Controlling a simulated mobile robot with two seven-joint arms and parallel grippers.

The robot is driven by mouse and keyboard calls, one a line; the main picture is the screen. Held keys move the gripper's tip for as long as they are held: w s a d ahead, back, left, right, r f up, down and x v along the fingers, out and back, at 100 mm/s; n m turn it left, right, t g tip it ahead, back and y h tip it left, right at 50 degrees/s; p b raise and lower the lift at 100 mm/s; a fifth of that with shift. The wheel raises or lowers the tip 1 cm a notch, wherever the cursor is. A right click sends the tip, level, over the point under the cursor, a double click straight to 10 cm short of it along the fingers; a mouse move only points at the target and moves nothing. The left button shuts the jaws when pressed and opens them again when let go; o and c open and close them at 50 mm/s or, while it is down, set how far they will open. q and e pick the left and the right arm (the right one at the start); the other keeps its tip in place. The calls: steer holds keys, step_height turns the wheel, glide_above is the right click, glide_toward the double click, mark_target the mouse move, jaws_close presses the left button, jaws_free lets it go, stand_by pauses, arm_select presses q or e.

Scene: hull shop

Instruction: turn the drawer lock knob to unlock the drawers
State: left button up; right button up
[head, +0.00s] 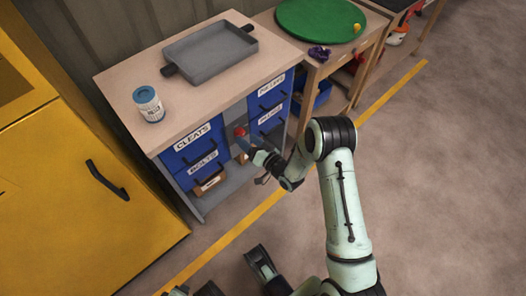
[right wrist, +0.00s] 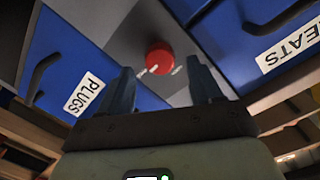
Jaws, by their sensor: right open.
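The red lock knob (head: 240,131) sits on the grey panel between the two columns of blue drawers. In the right wrist view the round red knob (right wrist: 159,57) shows just past the fingertips, with white marks on the panel by its lower edge. My right gripper (head: 252,148) is close in front of the knob. In the right wrist view its open fingers (right wrist: 158,75) are to either side of the knob's line, with nothing between them. Contact with the knob is not visible. Dark parts of mine show at the bottom edge of the head view; the left gripper's jaws cannot be made out.
Drawers labelled CLEATS (head: 192,138), BOLTS (head: 203,162) and PLUGS (right wrist: 84,94) flank the knob, with dark handles sticking out. The bench top (head: 190,105) holds a grey tray (head: 212,55) and a labelled can (head: 149,104). A yellow cabinet (head: 60,200) stands left. Floor at right is clear.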

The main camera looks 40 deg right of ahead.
arm_select(q)
steer(key=shift+s+d+r+g+h+p, duration=0.15)
steer(key=shift+s+d+r+p, duration=0.25)
steer(key=shift+s+r, duration=0.15)
steer(key=shift+s+d+r+g+h+p, duration=0.15)
steer(key=shift+s+d+r+p, duration=0.15)
steer(key=shift+s+r+p, duration=0.15)
arm_select(e)
steer(key=s, duration=1)
steer(key=shift+s+d+r, duration=0.35)
steer(key=shift+d+r, duration=0.05)
steer(key=shift+r, duration=0.05)
